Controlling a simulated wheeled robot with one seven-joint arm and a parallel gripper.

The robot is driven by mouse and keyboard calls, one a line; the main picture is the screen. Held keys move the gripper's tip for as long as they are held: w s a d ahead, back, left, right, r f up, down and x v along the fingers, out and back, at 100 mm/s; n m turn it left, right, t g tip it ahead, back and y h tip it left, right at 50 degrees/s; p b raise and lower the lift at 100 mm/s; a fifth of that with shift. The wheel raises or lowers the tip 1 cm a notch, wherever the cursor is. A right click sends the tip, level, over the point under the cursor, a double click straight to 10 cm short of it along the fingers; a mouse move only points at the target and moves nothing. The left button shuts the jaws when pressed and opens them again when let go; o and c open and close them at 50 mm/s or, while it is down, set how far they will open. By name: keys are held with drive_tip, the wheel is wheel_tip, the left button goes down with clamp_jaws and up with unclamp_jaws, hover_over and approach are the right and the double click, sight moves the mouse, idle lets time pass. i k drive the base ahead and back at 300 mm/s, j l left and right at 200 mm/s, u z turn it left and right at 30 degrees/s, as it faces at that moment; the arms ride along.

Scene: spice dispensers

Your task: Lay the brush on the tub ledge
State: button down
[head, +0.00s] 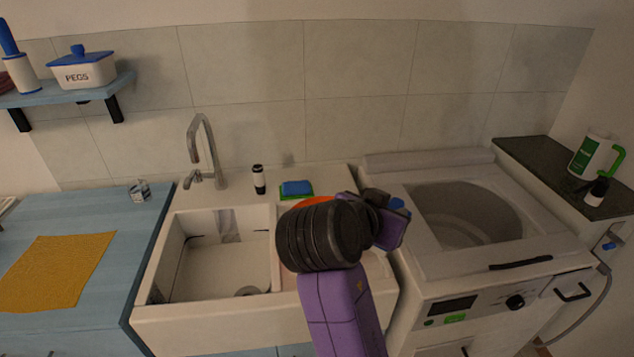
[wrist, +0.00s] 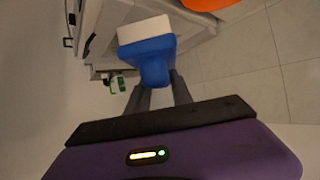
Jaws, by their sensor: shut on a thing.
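The brush (wrist: 148,55), with a blue handle and a white block-shaped end, is held between the fingers of my gripper (wrist: 160,84) in the wrist view. In the head view only a small blue part of the brush (head: 398,204) shows beside my gripper (head: 392,215), which is above the gap between the white tub and the washer. The white tub (head: 190,318) stands left of centre. Its flat back ledge (head: 225,195) carries the tap, a small black-and-white bottle and a blue sponge on a green base. My arm hides part of the tub's right side.
The bottle (head: 259,180) and blue sponge (head: 297,188) occupy the ledge's middle and right. An orange thing (head: 312,202) is partly hidden by my arm. The open washer (head: 540,240) stands right. The tap (head: 203,150) rises at the left. Bare ledge lies between tap and bottle.

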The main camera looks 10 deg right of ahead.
sight(335, 184)
drive_tip(key=i, duration=1.5)
